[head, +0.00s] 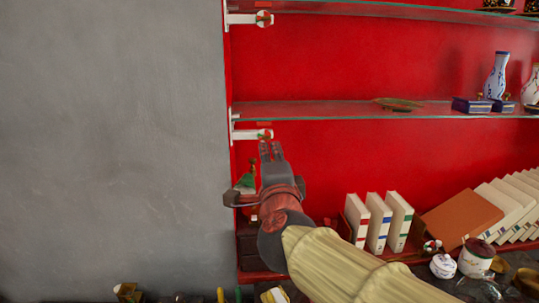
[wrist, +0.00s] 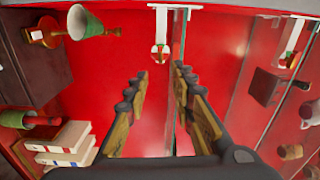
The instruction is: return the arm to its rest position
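My arm reaches up from the bottom right of the head view, in front of the red-backed shelf unit. My gripper (head: 271,150) is at its end, just below the bracket of the middle glass shelf. In the wrist view the two fingers of my gripper (wrist: 160,82) stand apart with a gap between them. They hold nothing. I cannot tell how far the fingertips are from the glass.
The glass shelf (head: 350,110) carries vases and small boxes at right. A green object (head: 246,181) stands just left of my gripper. White books (head: 378,222) and jars (head: 476,257) are lower right. The grey wall (head: 110,140) at left is bare.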

